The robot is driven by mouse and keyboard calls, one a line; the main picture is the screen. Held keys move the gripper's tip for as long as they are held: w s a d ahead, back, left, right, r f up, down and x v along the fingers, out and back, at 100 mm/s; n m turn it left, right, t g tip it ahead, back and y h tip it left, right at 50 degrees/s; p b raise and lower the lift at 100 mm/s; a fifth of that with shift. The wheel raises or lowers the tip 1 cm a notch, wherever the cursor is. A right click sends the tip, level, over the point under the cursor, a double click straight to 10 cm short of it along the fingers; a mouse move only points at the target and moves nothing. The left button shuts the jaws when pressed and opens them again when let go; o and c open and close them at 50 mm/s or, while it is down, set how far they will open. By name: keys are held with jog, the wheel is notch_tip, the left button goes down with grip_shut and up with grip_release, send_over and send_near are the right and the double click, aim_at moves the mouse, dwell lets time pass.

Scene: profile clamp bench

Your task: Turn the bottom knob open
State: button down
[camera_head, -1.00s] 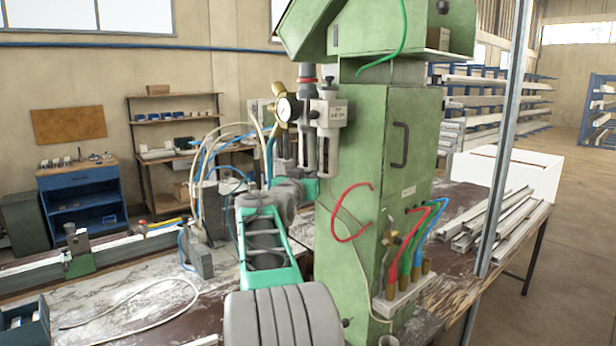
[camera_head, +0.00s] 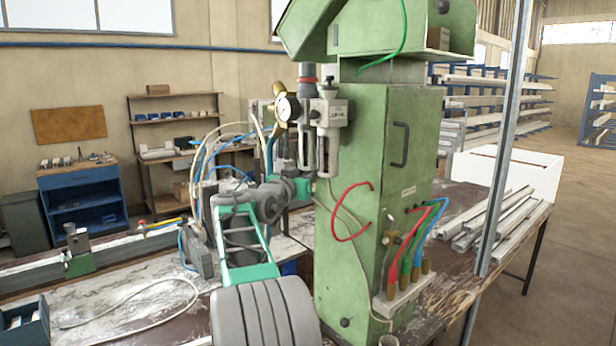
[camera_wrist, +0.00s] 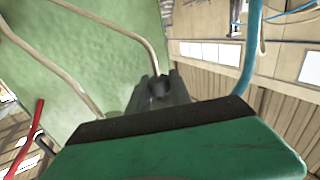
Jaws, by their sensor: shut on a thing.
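A gauge and filter unit (camera_head: 328,115) is mounted on the left side of the green cabinet (camera_head: 365,215), with dark knobs on top and clear-grey bowls below. My gripper (camera_wrist: 160,90) is shut on a small dark round knob (camera_wrist: 160,86) beside the green panel in the wrist view. The fingers hide much of this knob, so its turn position cannot be told. In the head view my arm reaches up behind the cabinet's left side, its end near the underside of the bowls. The fingertips are hard to make out there.
A pale hose (camera_head: 350,240) and a red hose (camera_head: 345,238) loop off the cabinet front. Pale and blue hoses (camera_head: 205,160) hang close left of my arm. The bench (camera_head: 130,325) has bare room at left.

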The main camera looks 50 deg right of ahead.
jog(key=m+g+p, duration=0.1)
jog(key=m+g, duration=0.1)
jog(key=g, duration=0.1)
jog(key=shift+w, duration=0.1)
jog(key=shift+m+g+p, duration=0.3)
jog(key=shift+m+g, duration=0.6)
jog(key=shift+g, duration=0.8)
jog(key=c, duration=1.2)
grip_release()
jog(key=shift+o, duration=0.2)
jog(key=w+a+b, duration=0.1)
jog(key=a+b, duration=0.1)
jog(key=a, duration=0.5)
jog(key=shift+a+b, duration=0.35)
jog(key=shift+b, duration=0.05)
